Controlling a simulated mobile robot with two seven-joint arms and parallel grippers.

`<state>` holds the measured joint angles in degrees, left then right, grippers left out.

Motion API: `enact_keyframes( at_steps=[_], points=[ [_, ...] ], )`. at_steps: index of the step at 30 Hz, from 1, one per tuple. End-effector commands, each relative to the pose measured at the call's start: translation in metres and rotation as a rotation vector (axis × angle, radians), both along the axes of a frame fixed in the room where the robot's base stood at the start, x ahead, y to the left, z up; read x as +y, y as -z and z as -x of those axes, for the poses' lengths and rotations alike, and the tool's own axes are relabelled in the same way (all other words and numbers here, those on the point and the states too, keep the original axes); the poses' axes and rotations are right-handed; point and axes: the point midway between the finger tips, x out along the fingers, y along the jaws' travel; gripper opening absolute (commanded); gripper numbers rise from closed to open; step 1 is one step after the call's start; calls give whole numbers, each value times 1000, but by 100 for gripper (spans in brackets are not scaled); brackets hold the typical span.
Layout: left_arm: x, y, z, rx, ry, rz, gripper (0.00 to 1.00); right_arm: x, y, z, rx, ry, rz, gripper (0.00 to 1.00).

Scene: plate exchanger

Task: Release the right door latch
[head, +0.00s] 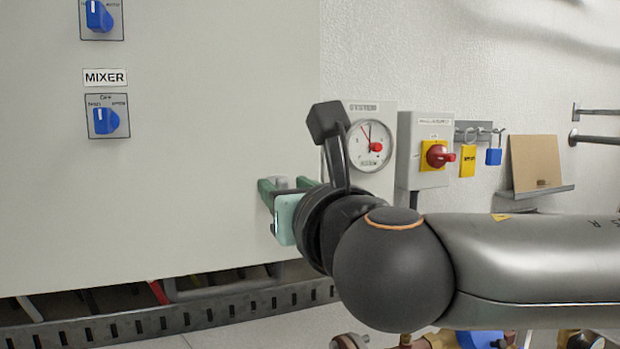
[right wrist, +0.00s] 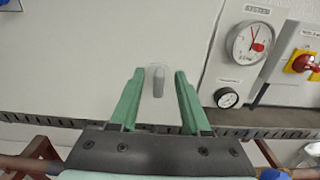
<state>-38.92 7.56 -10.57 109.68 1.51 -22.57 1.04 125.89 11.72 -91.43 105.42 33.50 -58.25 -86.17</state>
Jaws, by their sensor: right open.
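The door latch is a small grey handle (right wrist: 158,82) on the pale cabinet door (head: 200,170), near its right edge. It stands about upright in the right wrist view. My right gripper (right wrist: 159,76) has green fingers and is open. In that view one finger is on each side of the latch, with a gap on both sides. In the head view the gripper (head: 287,186) is at the door's right edge, and the latch (head: 281,182) is partly hidden by the fingers. I cannot tell how deep the latch lies between the fingers. My left gripper is not in view.
Blue rotary switches, one under a MIXER label (head: 105,77), sit left on the door. A pressure gauge (head: 369,146), a red-yellow switch (head: 437,156) and a blue padlock (head: 493,157) are on the right. A slotted metal duct (head: 170,320) runs below the door.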

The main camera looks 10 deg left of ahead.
Motion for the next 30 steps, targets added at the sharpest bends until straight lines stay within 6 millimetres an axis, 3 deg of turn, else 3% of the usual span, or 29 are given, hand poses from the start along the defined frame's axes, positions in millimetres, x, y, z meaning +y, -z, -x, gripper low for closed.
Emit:
enact_keyframes(
  at_steps=[11, 24, 30],
  points=[
    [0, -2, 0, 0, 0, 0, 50, 4, 0, -6, 0, -1, 0, 47],
    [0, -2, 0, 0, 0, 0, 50, 4, 0, -6, 0, 0, 0, 0],
    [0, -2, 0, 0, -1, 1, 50, 4, 0, -6, -1, 1, -1, 0]
  ],
)
